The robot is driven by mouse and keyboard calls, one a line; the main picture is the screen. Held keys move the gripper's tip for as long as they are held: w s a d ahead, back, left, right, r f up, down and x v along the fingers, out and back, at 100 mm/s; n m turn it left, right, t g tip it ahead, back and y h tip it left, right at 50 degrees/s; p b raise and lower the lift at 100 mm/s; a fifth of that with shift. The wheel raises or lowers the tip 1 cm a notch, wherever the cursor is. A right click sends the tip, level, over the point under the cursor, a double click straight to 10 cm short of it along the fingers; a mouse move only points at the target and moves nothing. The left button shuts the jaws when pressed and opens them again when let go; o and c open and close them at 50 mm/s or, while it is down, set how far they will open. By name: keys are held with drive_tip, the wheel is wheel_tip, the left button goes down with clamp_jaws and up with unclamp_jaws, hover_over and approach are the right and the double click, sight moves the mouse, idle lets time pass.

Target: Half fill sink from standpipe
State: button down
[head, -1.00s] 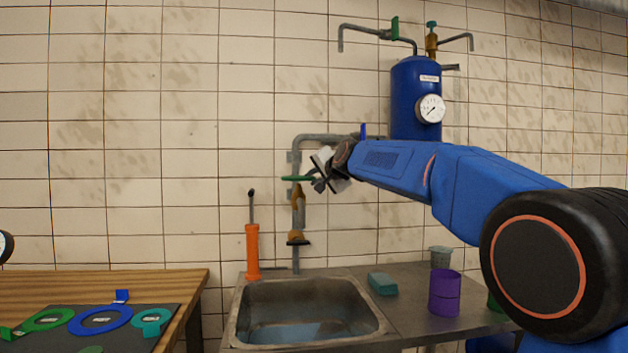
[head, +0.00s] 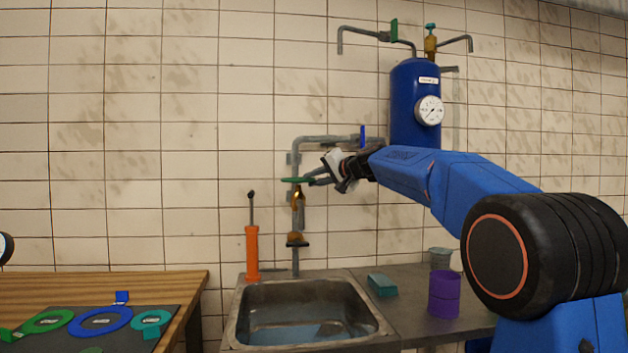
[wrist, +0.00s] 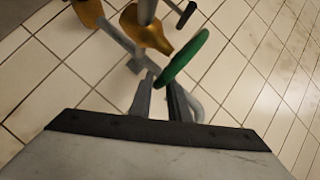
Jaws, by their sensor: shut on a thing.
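The standpipe (head: 297,215) is a grey pipe with brass fittings on the tiled wall behind the sink. Its green handwheel (head: 295,180) shows edge-on in the head view and as a tilted rim (wrist: 185,60) in the wrist view. My gripper (head: 313,179) is at the right side of the handwheel; in the wrist view its fingers (wrist: 160,92) are closed at the near edge of the rim. The steel sink (head: 240,310) stands below, with bluish water (head: 300,332) in its bottom. No stream is clear enough to make out.
An orange hand pump (head: 252,252) stands left of the standpipe. A teal sponge (head: 382,285), a purple cup (head: 444,294) and a grey cup (head: 440,258) are on the counter to the right. A blue tank (head: 414,100) with a gauge hangs behind my arm.

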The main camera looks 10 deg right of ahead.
drive_tip(key=shift+w+f+g+y, duration=0.25)
drive_tip(key=shift+f+g+y, duration=0.05)
drive_tip(key=shift+f, duration=0.25)
drive_tip(key=c, duration=1.8)
unclamp_jaws()
drive_tip(key=shift+w+d, duration=0.1)
drive_tip(key=shift+r, duration=0.1)
drive_tip(key=shift+r, duration=0.2)
drive_tip(key=v, duration=1.7)
drive_tip(key=shift+s, duration=0.3)
